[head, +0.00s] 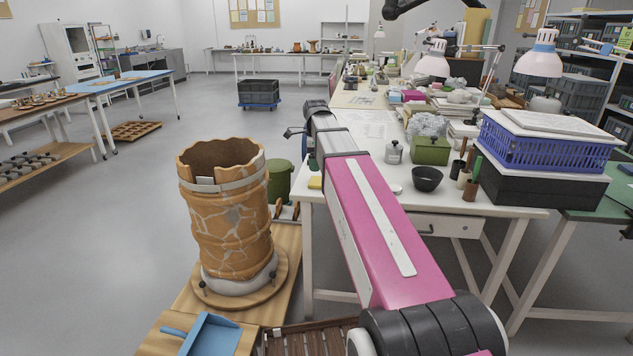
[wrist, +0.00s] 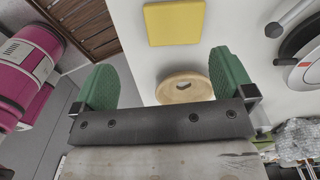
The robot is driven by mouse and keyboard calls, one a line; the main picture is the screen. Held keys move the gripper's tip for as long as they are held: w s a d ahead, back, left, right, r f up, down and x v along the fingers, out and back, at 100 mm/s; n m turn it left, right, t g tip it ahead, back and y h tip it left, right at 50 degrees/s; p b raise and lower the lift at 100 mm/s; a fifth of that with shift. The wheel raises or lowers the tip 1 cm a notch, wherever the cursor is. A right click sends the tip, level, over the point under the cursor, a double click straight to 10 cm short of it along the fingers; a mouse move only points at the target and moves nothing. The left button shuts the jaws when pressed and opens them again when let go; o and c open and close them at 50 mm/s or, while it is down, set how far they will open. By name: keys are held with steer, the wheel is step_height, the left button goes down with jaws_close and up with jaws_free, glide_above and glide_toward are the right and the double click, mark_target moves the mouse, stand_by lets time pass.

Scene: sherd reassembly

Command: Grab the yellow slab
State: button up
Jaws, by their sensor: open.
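The yellow slab (wrist: 174,22) is a flat, roughly square block lying on a white surface, at the top middle of the wrist view. In the head view the yellow slab (head: 315,183) is a small patch at the left front corner of the white table, beside my arm. My gripper (wrist: 162,75) has two green fingers, spread wide apart with nothing between them. The slab lies beyond the fingertips, apart from them, between their lines.
A round wooden disc (wrist: 184,98) with a slot lies between the fingers in the wrist view. A cracked orange vessel (head: 228,225) stands left of the table.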

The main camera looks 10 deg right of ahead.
steer(key=w+d+r+m, duration=0.1)
steer(key=w+r, duration=0.1)
glide_above(318, 181)
steer(key=f, duration=0.5)
steer(key=shift+w+d+f, duration=0.2)
steer(key=shift+w, duration=0.1)
steer(key=shift+s+a+f, duration=0.1)
steer(key=shift+s+f, duration=0.05)
steer(key=shift+f, duration=2.6)
steer(key=c, duration=0.8)
